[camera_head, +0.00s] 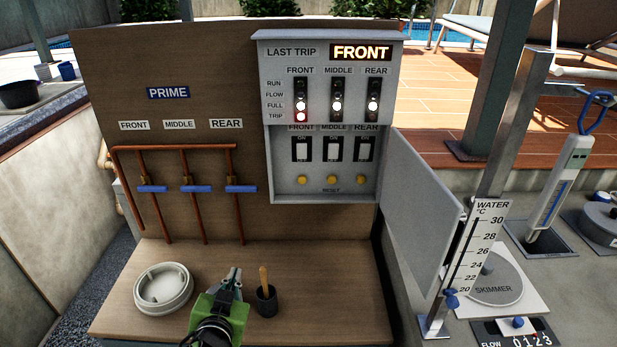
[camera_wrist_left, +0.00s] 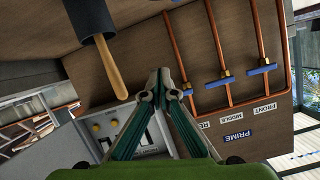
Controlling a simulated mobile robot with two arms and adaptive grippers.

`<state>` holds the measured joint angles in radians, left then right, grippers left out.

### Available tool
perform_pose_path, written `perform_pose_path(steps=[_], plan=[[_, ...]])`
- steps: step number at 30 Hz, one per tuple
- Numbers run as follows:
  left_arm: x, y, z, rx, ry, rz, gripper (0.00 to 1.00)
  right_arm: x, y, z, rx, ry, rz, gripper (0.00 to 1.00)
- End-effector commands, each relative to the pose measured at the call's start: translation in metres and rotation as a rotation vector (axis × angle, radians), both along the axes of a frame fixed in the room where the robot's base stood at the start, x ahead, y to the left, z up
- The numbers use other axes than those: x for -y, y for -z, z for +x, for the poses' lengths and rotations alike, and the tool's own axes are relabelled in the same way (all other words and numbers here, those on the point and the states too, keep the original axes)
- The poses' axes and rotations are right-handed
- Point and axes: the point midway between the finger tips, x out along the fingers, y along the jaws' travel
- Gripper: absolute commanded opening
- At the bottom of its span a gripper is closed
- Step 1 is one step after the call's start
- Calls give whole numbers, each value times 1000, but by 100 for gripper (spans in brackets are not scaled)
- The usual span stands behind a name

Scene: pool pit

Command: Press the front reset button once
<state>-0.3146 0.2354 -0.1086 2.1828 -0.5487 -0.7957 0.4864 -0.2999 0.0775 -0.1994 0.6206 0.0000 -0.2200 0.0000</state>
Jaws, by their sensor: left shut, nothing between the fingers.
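The front reset button (camera_head: 302,180) is a small yellow knob, leftmost in a row of three above the word RESET, low in the open grey control box (camera_head: 283,190). My left gripper (camera_head: 236,272) is over the wooden bench, below and left of the box, well apart from the button. Its fingers are shut and empty; the closed tips also show in the left wrist view (camera_wrist_left: 158,75). That view shows part of the box with yellow buttons (camera_wrist_left: 96,127) beyond the fingers, which partly hide it. My right gripper is not in view.
A dark cup (camera_head: 266,302) with a wooden-handled tool stands right of my left gripper. A white round lid (camera_head: 163,288) lies left of it. Copper pipes with blue valves (camera_head: 190,189) are on the board. The box door (camera_head: 425,215) hangs open rightward. The sign reads FRONT (camera_head: 361,53).

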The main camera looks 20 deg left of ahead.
Motion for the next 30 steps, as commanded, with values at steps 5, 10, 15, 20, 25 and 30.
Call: perform_pose_path(steps=[5, 10, 15, 20, 25, 30], plan=[[6, -69, 52, 281, 106, 92, 0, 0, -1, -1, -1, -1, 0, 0], [34, -117, 85, 472, 287, 176, 0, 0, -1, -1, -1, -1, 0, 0], [72, -138, 106, 564, 510, 251, 0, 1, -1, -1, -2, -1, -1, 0], [99, -134, 115, 563, 689, 300, 0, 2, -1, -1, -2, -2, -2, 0], [112, -125, 119, 533, 798, 324, 0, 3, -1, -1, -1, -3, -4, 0], [116, -121, 120, 520, 828, 329, 0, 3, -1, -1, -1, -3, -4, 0]])
